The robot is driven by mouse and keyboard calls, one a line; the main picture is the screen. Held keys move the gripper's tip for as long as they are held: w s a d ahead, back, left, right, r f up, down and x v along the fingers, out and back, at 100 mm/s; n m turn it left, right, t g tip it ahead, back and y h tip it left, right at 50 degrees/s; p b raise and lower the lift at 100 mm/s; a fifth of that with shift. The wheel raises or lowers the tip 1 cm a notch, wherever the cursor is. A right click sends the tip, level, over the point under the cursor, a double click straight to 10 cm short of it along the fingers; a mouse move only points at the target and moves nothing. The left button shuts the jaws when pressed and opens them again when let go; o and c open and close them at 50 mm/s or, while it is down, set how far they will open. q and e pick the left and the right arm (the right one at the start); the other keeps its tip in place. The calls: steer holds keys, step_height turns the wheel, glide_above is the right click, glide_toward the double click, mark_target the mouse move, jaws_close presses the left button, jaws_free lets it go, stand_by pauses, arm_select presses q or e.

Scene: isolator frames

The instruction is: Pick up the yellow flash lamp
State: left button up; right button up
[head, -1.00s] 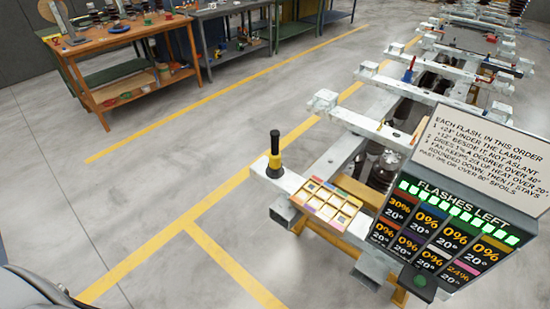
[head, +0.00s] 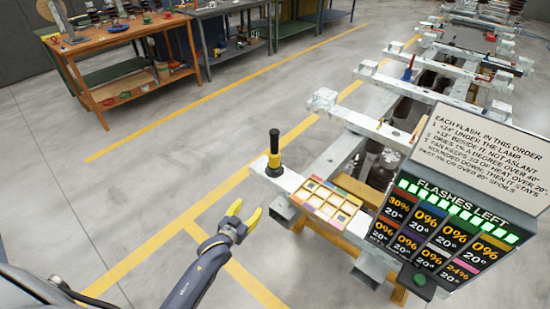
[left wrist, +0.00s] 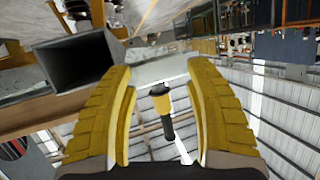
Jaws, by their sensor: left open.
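The yellow flash lamp (head: 274,161) stands upright on the end of a white beam, with a black handle on top and a yellow lower part. My left gripper (head: 240,217) is open and empty, to the lower left of the lamp and apart from it. In the left wrist view the lamp (left wrist: 161,104) shows between the two yellow fingers (left wrist: 160,115), farther off, with its black handle pointing down in the picture. My right gripper is not in view.
Right of the lamp lies a tray of coloured squares (head: 329,203). A display panel (head: 440,238) and a sign (head: 488,150) stand at the right. The white frame (head: 345,150) runs to the back. Open floor (head: 150,190) lies left of it; workbenches (head: 125,50) stand behind.

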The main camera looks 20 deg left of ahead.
mark_target(273, 146)
arm_select(q)
step_height(273, 146, up, 19)
steer(key=w+d+t+h, duration=0.1)
steer(key=d+t, duration=0.2)
steer(key=shift+n, duration=0.4)
steer(key=w, duration=0.5)
steer(key=w+d, duration=0.1)
steer(key=w, duration=0.5)
steer(key=w+d, duration=0.1)
steer(key=w, duration=0.5)
steer(key=shift+f, duration=0.2)
steer(key=shift+c, duration=0.3)
jaws_close()
steer(key=shift+r, duration=0.2)
